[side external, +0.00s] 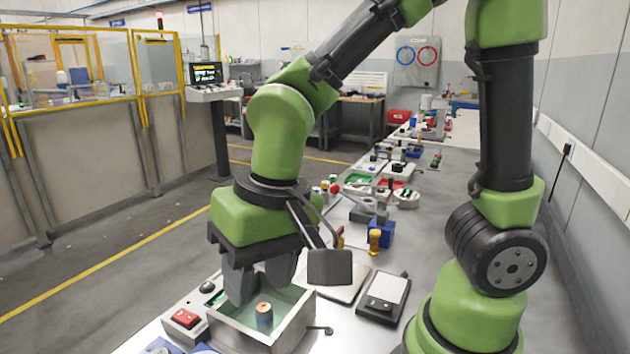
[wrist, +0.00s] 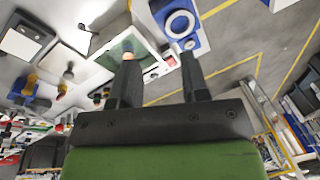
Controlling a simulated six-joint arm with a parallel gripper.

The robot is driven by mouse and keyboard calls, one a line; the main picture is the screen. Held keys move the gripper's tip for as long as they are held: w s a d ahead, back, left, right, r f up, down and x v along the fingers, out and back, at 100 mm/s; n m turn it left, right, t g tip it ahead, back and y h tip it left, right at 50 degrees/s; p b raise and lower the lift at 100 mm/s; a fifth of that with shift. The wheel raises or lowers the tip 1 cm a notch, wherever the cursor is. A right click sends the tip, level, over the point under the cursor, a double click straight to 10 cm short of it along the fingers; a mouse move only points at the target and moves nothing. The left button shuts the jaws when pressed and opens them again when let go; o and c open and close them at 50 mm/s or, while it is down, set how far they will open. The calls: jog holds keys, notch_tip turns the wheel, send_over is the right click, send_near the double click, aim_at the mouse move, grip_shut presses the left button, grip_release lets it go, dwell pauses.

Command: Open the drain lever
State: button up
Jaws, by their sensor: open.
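The drain lever (side external: 320,330) is a small dark handle low on the right outer wall of an open metal tank (side external: 297,333). A small dark hooked piece (wrist: 86,29) beside the tank in the wrist view looks like the same lever. My gripper (side external: 262,290) points down over the tank, with its fingers spread and apart from the lever. The wrist view shows the two fingers (wrist: 157,58) well apart. My gripper hides the tank's far left corner.
A control box with a red button (side external: 185,318) stands left of the tank. A scale (side external: 383,298) lies to the right, with a blue block (side external: 381,233) and yellow piece behind. Bare grey table lies right of the lever.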

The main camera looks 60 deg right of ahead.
jog(key=s+d+r+t, duration=0.5)
jog(key=s+d+r, duration=0.2)
jog(key=d+r, duration=0.15)
jog(key=w+d+f+n+g+h, duration=0.1)
jog(key=w+d+f+n+g, duration=0.1)
jog(key=w+d+n, duration=0.2)
jog(key=w+d+f+n+g, duration=0.2)
jog(key=w+d+f+n, duration=0.1)
jog(key=w+d, duration=0.4)
jog(key=shift+d+f+n+h, duration=0.3)
jog(key=shift+n+h, duration=0.1)
jog(key=shift+w, duration=0.1)
dwell(0.5)
